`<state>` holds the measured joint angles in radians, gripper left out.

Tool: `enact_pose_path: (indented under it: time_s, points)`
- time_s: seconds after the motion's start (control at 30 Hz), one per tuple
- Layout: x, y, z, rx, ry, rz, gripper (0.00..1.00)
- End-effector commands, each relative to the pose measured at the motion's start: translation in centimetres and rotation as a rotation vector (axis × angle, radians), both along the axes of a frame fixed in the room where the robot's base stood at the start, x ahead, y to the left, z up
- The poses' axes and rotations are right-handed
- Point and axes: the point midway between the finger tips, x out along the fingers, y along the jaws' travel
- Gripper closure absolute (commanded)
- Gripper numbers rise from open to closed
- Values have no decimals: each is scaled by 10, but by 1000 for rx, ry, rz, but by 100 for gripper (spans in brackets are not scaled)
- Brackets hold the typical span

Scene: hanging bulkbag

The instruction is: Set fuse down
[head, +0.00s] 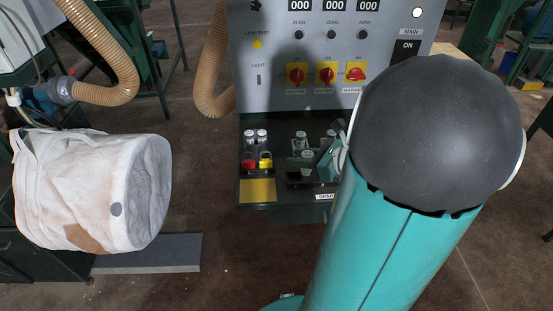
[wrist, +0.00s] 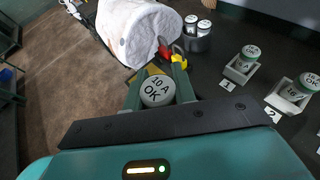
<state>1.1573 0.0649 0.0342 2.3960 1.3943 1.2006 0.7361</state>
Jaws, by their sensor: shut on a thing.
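My gripper (wrist: 158,84) is shut on a grey-capped fuse (wrist: 158,93) marked "10 A OK"; a finger lies on each side. Whether the fuse touches anything below cannot be told. In the head view my arm hides much of the gripper, and the held fuse (head: 307,158) shows above the dark shelf. Two more OK-marked fuses stand in grey holders to the right in the wrist view: one fuse (wrist: 250,53) by label 1, another (wrist: 308,82) by label 2.
A dark round holder (wrist: 197,42) keeps two fuses upright beside a red padlock (head: 249,160) and a yellow padlock (head: 265,159). A yellow plate (head: 257,190) lies at the shelf's front. The control panel (head: 325,55) rises behind. A white bulk bag (head: 90,190) is left.

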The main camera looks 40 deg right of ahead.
Motion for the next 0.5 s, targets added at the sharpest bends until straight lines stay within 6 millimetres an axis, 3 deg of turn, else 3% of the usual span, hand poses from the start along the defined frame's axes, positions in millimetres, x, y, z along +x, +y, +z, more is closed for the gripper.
enact_pose_path:
  time_s: [0.03, 0.3, 0.5]
  points:
    - [12, -3, -6, 4, 1, 3, 97]
    - [43, -10, -47, 5, 1, 3, 97]
    - [53, -12, -60, 1, 0, 4, 97]
